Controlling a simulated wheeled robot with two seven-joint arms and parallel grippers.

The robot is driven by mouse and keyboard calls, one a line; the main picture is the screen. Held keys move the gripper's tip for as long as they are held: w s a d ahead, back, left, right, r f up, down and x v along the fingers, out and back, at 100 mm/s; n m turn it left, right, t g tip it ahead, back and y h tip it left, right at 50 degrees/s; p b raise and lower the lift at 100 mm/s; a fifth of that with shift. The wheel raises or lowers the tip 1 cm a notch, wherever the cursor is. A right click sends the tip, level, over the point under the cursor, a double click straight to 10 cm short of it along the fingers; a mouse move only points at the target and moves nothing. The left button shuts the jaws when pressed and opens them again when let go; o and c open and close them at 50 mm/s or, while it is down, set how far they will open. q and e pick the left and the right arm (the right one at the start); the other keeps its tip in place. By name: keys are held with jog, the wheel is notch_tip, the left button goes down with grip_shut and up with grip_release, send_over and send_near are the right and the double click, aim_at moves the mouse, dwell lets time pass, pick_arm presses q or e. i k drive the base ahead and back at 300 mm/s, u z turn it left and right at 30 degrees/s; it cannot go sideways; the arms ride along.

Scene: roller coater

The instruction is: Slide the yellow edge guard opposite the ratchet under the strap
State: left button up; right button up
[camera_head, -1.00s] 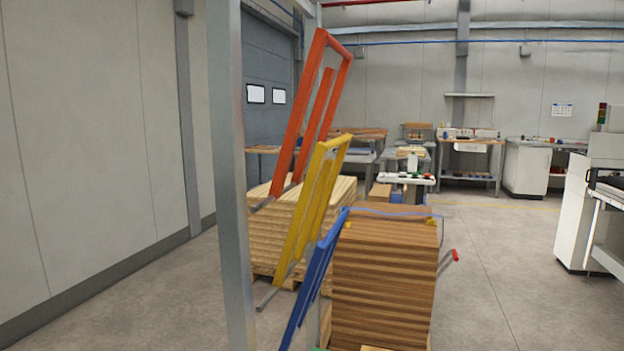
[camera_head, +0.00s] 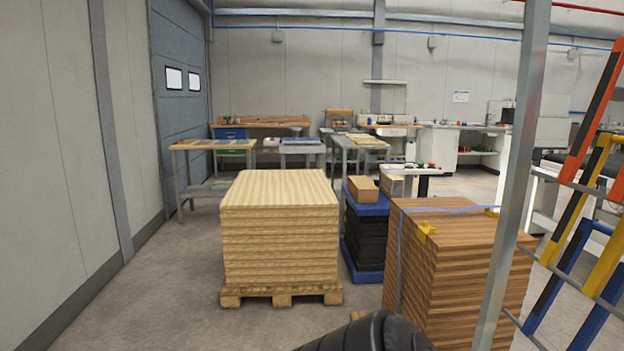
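A stack of brown boards (camera_head: 462,272) stands at right of centre. A thin blue strap (camera_head: 450,210) runs across its top and appears to drop down its left side. A yellow edge guard (camera_head: 427,230) lies on the top near the left front edge, on the near side of the strap and seemingly apart from it. A second yellow guard (camera_head: 492,212) sits by the strap's far right end, partly behind a grey post. The ratchet is not visible. Neither gripper is in view; a dark rounded part at the bottom edge looks like my arm.
A grey post (camera_head: 512,190) stands in front of the stack's right part. Coloured frames (camera_head: 590,200) lean at the right. A pale board stack (camera_head: 280,230) on a pallet stands left, with a blue-and-black stack (camera_head: 366,235) between. Floor at the left front is clear.

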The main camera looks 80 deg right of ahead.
aim_at(422, 231)
jog(key=i, duration=0.3)
jog(key=z, duration=2.5)
jog(key=i, duration=2.2)
jog(key=z, duration=1.3)
jog(key=i, duration=0.55)
jog(key=u, duration=0.3)
